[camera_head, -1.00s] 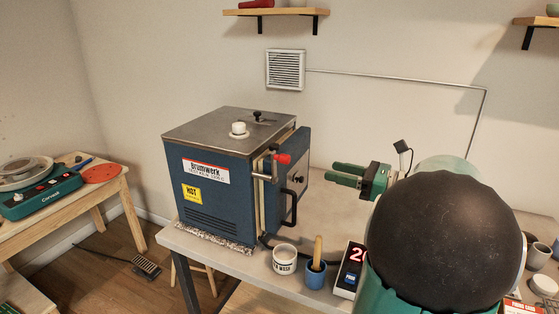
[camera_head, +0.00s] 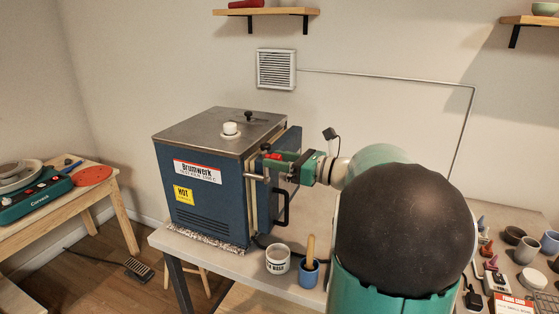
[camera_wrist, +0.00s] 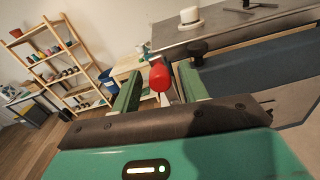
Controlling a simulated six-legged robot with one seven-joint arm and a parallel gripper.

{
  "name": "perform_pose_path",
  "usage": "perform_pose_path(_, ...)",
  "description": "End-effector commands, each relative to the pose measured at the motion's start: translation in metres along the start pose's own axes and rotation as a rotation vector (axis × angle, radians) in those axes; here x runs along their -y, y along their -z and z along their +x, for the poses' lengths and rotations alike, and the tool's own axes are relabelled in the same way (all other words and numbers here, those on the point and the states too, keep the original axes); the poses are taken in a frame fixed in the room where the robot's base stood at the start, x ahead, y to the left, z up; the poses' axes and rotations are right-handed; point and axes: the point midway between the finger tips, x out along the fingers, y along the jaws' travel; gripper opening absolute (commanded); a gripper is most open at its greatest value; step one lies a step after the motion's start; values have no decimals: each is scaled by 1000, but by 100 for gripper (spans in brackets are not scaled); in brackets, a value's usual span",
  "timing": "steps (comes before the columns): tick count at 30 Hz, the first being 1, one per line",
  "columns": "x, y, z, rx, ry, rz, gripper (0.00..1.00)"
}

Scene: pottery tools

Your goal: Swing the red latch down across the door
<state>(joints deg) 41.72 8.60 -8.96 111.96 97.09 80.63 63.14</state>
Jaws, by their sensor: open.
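The blue kiln (camera_head: 205,190) stands on the table. Its blue door (camera_head: 293,140) is on its right side, with a black handle (camera_head: 284,208) below the latch. The latch's red knob (camera_wrist: 159,76) is between my gripper's two green fingers in the wrist view. In the head view, the red knob (camera_head: 272,156) is small and partly hidden by a finger. A metal latch part (camera_head: 255,177) sticks out at the door's edge. My gripper (camera_head: 277,165) is open, at latch height. I cannot tell whether either finger touches the knob.
A white cup (camera_head: 277,260) and a blue cup (camera_head: 309,274) with a wooden-handled tool stand in front of the kiln. My arm hides part of the table. Several small items and cups (camera_head: 526,250) are at the right.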

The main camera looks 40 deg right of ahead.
Motion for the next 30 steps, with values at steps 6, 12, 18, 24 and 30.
perform_pose_path(6, 0, 0, 0, 0, 0, 0, 40)
perform_pose_path(12, 0, 0, 0, 0, 0, 0, 1)
perform_pose_path(18, 0, 0, 0, 0, 0, 2, 0)
perform_pose_path(24, 2, 0, 0, -1, 0, 31, 0)
perform_pose_path(30, 9, -1, 0, -6, 1, 120, 0)
